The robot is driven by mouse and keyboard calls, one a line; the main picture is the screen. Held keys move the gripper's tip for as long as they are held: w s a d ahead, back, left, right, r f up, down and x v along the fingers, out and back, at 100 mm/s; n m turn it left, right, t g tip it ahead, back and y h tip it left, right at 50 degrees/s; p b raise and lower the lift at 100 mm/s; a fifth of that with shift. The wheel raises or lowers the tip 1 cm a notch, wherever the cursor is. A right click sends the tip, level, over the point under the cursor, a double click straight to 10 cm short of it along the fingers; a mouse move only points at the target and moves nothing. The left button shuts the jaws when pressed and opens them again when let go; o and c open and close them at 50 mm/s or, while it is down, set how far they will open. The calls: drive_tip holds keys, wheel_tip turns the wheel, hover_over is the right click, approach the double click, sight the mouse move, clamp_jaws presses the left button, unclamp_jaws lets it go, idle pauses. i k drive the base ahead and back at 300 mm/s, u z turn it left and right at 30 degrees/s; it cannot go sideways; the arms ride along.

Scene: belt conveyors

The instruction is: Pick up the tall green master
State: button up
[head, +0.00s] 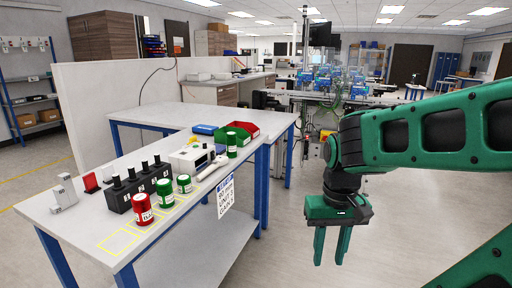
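Several masters, small coloured cylinders with white labels, stand upright on the white table. One green master (165,193) stands just right of a red master (142,210) and looks taller than the shorter green master (184,184) beside it. Another tall-looking green master (231,146) stands farther back, in front of the red and green bins. I cannot tell for sure which of the green ones is the tallest. My green gripper (331,260) hangs pointing down right of the table, over the floor, with its two fingers apart and nothing between them. It is well away from all the masters.
A black block with several knobs (139,188) stands behind the front masters. A white instrument (192,158) sits mid-table. Green and red bins (242,130) and a blue case (204,129) lie farther back. Yellow outlines (120,241) mark bare tabletop at the front. A sign hangs on the table's right edge.

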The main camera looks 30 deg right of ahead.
sight(231, 142)
drive_tip(key=z, duration=0.1)
drive_tip(key=i, duration=1)
drive_tip(key=u, duration=0.05)
